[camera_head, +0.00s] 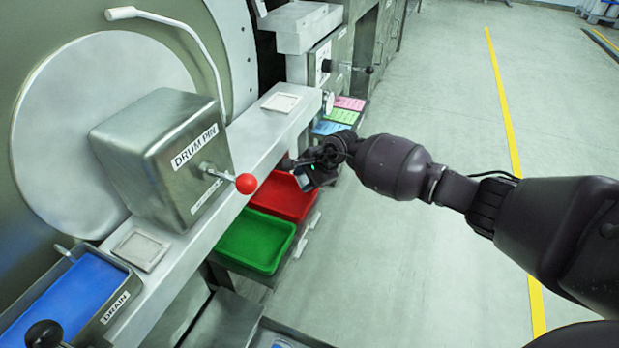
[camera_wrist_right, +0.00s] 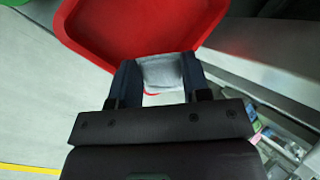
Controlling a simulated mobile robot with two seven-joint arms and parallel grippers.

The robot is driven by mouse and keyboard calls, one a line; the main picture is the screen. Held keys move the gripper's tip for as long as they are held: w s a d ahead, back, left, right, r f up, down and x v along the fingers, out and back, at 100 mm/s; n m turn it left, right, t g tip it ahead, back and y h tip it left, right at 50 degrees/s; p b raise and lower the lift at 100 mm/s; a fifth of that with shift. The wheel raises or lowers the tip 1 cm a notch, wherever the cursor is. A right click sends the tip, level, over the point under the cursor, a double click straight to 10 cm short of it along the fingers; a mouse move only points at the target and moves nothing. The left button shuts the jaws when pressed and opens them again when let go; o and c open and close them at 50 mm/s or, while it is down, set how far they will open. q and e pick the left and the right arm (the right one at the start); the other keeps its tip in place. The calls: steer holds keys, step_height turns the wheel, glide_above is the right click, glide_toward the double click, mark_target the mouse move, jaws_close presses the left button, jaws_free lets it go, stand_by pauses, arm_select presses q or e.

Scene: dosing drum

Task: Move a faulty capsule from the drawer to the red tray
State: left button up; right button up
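The red tray (camera_head: 287,203) sits below the grey ledge, just behind the green tray. My right gripper (camera_head: 303,180) is over the red tray's far right part in the head view. In the right wrist view, the red tray (camera_wrist_right: 140,28) fills the top, beyond the fingertips. A pale grey piece, which looks like the capsule (camera_wrist_right: 161,72), spans the gap between the fingers of my right gripper (camera_wrist_right: 158,75), touching both. Its markings cannot be made out. An open, blue-lined drawer labelled DRAIN (camera_head: 116,307) is at lower left; no capsule shows in it. My left gripper is out of view.
A green tray (camera_head: 256,240) stands beside the red one. The grey ledge (camera_head: 205,222) runs above the trays. A box labelled DRUM PIN (camera_head: 165,150) has a red-knobbed lever (camera_head: 246,183). Coloured cards (camera_head: 340,115) lie behind.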

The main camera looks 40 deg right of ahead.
steer(key=shift+w+a, duration=0.1)
steer(key=shift+w, duration=0.1)
steer(key=o, duration=0.7)
steer(key=shift+c, duration=0.2)
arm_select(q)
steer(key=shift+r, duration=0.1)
arm_select(e)
steer(key=shift+s+r, duration=0.15)
steer(key=shift+r, duration=0.15)
arm_select(q)
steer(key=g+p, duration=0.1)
steer(key=p, duration=0.1)
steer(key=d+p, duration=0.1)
steer(key=p, duration=0.1)
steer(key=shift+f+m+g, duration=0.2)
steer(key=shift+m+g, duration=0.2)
arm_select(e)
steer(key=v, duration=1)
steer(key=shift+s, duration=0.15)
